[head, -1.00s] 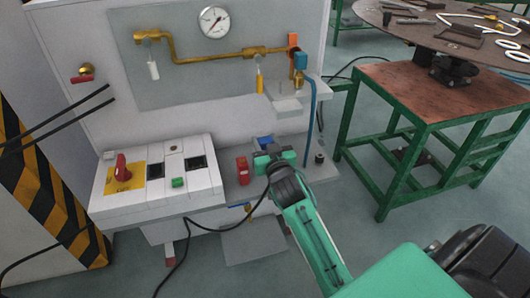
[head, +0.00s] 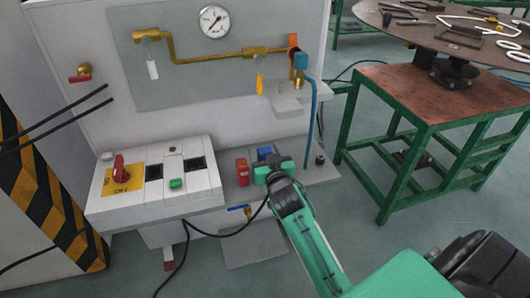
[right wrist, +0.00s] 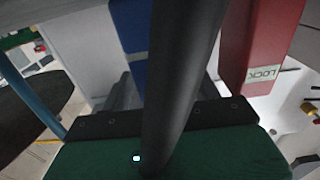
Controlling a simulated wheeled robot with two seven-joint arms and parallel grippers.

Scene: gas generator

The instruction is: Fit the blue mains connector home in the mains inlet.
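My right gripper (head: 272,172) is low at the shelf right of the control panel. A black cable runs from it, so it appears shut on the blue mains connector, whose body is mostly hidden by the fingers. In the right wrist view a thick dark cylinder (right wrist: 182,75) runs between the fingers. A blue block (head: 264,153) shows just behind the gripper, and also in the right wrist view (right wrist: 128,28). I cannot tell whether it is connector or mains inlet, nor how far they are engaged. My left gripper is out of view.
A red block (head: 242,172) marked LOCK stands close left of the gripper. The control panel (head: 155,185) is further left. A blue hose (head: 310,120) hangs behind on the right. The black cable (head: 225,235) loops below the shelf. A green-framed table (head: 435,95) stands at the right.

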